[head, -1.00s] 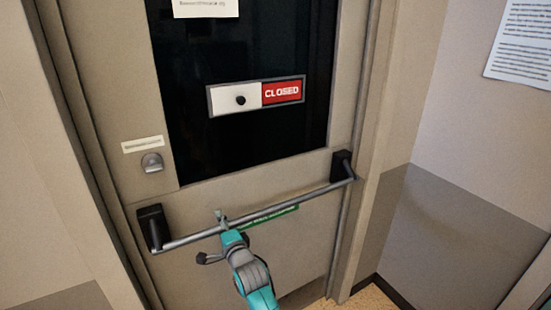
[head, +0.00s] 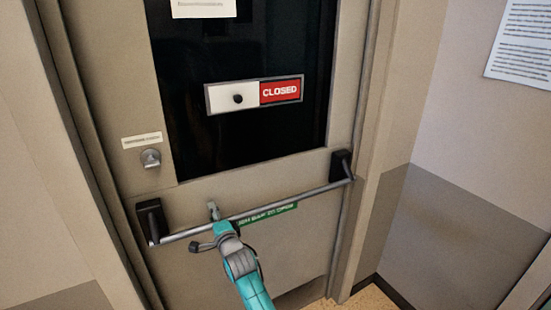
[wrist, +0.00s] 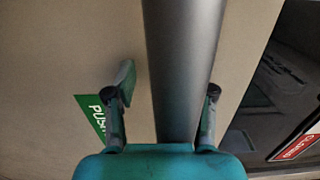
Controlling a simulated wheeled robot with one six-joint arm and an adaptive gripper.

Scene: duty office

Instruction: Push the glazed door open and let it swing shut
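The glazed door (head: 170,105) fills the middle of the head view, with a dark glass pane (head: 250,150). It looks shut or nearly so; I cannot tell if it is slightly ajar. A grey push bar (head: 290,201) crosses it between two black end brackets. My gripper (head: 219,222) is at the bar, left of its middle. In the wrist view the bar (wrist: 185,60) runs between my two spread fingers (wrist: 168,92), with a gap visible beside them. Contact with the bar cannot be made out.
A green push label (head: 268,215) is on the door behind the bar. A red and white "CLOSED" sign (head: 280,91) is on the glass. A round lock (head: 150,159) is at the left. The frame and wall (head: 450,230) stand close at the right.

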